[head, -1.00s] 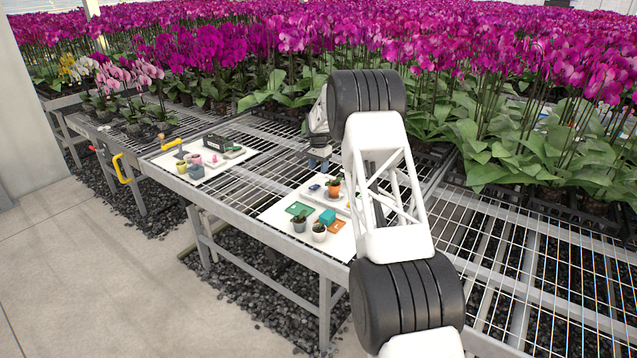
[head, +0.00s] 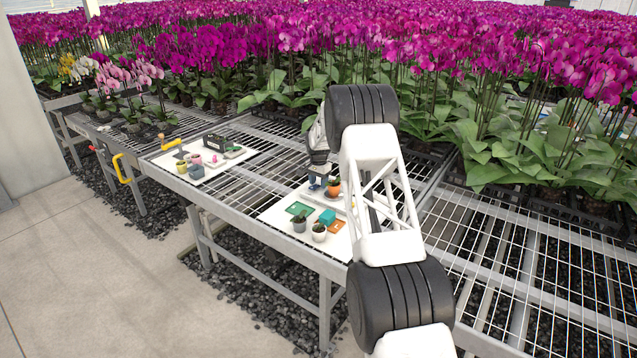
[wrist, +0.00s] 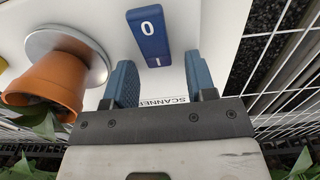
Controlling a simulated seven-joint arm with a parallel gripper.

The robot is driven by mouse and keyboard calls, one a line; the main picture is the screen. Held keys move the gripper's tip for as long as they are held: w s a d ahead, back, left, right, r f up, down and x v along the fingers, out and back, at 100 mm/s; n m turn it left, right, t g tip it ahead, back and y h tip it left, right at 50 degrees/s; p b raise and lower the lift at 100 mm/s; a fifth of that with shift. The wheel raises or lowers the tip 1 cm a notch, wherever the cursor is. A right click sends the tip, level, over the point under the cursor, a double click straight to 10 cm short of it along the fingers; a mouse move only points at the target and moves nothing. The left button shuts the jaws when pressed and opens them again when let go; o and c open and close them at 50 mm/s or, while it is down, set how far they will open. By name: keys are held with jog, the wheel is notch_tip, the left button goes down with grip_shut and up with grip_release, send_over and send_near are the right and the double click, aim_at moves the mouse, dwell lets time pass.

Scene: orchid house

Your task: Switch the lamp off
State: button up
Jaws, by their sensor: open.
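A blue rocker switch (wrist: 150,38) marked 0 and I lies on a white surface in the wrist view. Its 0 end is at the top and its I end is nearer my gripper. Which end is pressed down I cannot tell. My gripper (wrist: 161,75) is open and empty, its two blue fingers on either side of the line to the switch, with the switch just past the fingertips. In the head view my gripper (head: 318,180) is low over the white board (head: 275,214) and covers the switch area. I cannot make out a lamp in either view.
A terracotta pot (wrist: 50,82) stands on a grey disc (wrist: 88,48) left of my fingers. The word SCANNER is printed between the fingers. Another loaded board (head: 232,161) lies left.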

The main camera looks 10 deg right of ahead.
jog(key=c, duration=0.9)
jog(key=shift+r+t+h, duration=0.2)
jog(key=shift+t+h, duration=0.1)
jog(key=shift+r+t+h, duration=0.15)
jog(key=shift+t+h, duration=0.15)
jog(key=shift+s+a+r+t+h, duration=0.15)
jog(key=shift+t+h, duration=0.45)
jog(key=shift+s+a+r+t+h, duration=0.1)
jog(key=shift+s+t+h, duration=0.05)
jog(key=shift+t+h, duration=0.45)
jog(key=o, duration=0.9)
